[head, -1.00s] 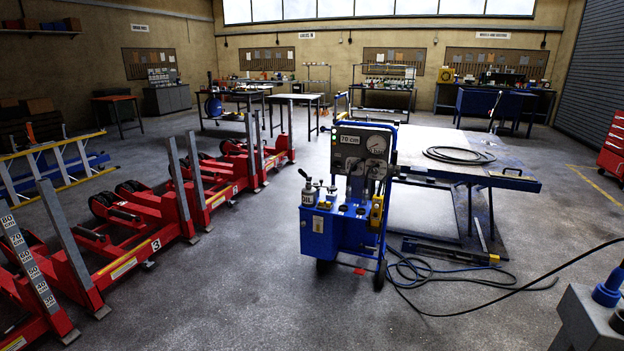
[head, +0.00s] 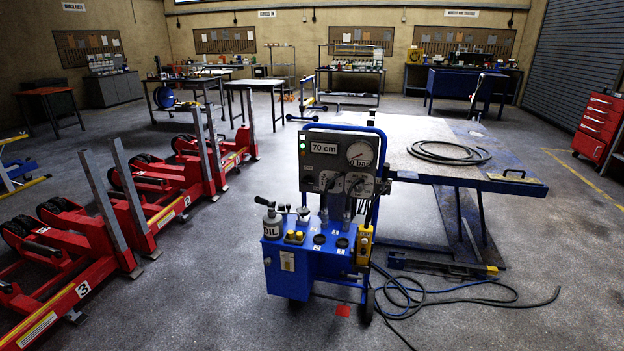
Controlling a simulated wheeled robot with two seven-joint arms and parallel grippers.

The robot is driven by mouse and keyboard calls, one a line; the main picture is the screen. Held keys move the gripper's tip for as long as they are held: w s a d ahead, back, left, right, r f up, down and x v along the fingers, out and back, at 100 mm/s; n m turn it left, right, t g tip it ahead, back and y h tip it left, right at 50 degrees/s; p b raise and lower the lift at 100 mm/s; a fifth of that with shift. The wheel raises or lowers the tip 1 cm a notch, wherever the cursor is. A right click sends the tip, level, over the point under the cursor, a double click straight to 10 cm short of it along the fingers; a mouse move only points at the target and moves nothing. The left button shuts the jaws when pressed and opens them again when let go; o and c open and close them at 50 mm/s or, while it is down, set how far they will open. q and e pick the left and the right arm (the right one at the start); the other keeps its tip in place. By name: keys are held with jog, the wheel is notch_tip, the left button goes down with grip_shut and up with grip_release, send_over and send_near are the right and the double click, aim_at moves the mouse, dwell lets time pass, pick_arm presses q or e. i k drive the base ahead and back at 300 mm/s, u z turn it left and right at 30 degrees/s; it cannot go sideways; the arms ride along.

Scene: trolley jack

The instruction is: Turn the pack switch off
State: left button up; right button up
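The blue hydraulic power pack (head: 296,274) stands on wheels in the middle foreground of the head view. Its grey upright panel (head: 322,165) carries a "70 cm" label, a round gauge (head: 360,154) and a green lamp (head: 307,149) that looks lit. Levers show below the gauge. A yellow box (head: 364,245) is fixed to its right side. An oil can (head: 272,221) and yellow items (head: 294,237) sit on its top. I cannot tell which part is the pack switch. Neither of my grippers is in view.
Red numbered trolley jacks (head: 150,222) line the left side. A blue lift table (head: 480,180) with a coiled hose (head: 449,152) stands behind right of the pack. Hoses (head: 420,300) lie on the floor at its right.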

aim_at(307, 179)
jog(key=u, duration=0.2)
jog(key=i, duration=1)
jog(key=z, duration=0.7)
jog(key=i, duration=0.8)
jog(key=z, duration=0.65)
